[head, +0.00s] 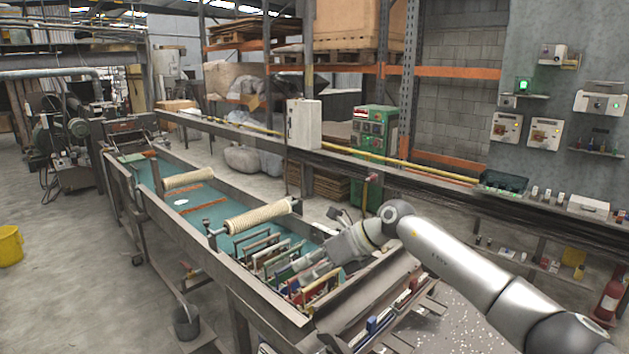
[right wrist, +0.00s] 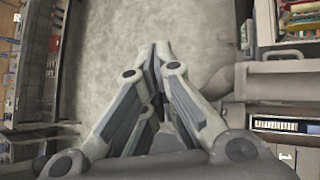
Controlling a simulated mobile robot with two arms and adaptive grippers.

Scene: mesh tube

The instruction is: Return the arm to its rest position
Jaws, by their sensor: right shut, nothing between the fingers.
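My right arm (head: 470,265) comes in from the right in the head view. Its wrist is over the near right part of the long trough, by the far rail. My right gripper (head: 338,215) is small and dark there. In the right wrist view its fingers (right wrist: 157,55) meet at the tips, shut and empty, with bare grey floor behind them. Two cream mesh tubes lie across the trough, a nearer one (head: 260,214) and a farther one (head: 188,179), both apart from the gripper. My left gripper does not show.
The trough (head: 215,238) holds upright coloured panels (head: 290,262) close below my right wrist. A long rail (head: 400,178) runs behind it. A green cabinet (head: 371,135) stands beyond.

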